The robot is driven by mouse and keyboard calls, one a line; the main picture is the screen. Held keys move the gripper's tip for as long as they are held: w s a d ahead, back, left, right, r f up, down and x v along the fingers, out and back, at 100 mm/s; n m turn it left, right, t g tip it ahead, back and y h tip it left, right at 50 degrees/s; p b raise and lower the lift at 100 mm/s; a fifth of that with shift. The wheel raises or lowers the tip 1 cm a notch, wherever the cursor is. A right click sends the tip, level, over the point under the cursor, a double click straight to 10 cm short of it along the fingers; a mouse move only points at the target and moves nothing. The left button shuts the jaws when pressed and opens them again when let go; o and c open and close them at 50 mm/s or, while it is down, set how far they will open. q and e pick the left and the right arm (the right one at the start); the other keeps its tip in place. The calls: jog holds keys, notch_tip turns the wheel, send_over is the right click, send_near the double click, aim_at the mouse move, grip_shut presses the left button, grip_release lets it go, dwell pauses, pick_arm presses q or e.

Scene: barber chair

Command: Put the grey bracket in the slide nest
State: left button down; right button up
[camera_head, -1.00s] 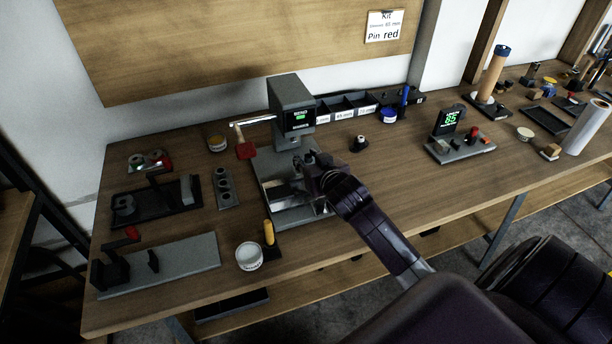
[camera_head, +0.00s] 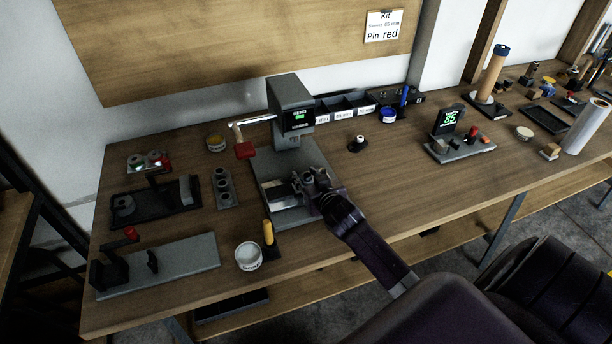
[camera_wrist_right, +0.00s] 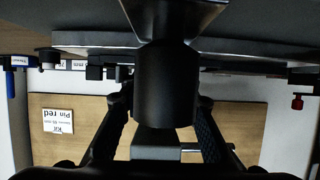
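The press (camera_head: 292,105) stands on the bench, with its slide nest (camera_head: 292,214) at the front of its base. A small grey piece (camera_head: 279,189), seemingly the grey bracket, shows at the nest just left of my right gripper; its exact seating is unclear. My right gripper (camera_head: 309,174) is just right of the nest, low over the press base, with its fingers apart. In the right wrist view the fingers (camera_wrist_right: 164,112) stand apart on either side of a dark cylinder that I cannot identify. My left gripper is out of view.
The press lever with its red knob (camera_head: 245,150) reaches left. Bins (camera_head: 345,108) stand behind.

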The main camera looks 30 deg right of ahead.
jog(key=o, duration=0.3)
jog(key=shift+r, duration=0.15)
jog(key=v, duration=1.2)
jog(key=shift+s, duration=0.1)
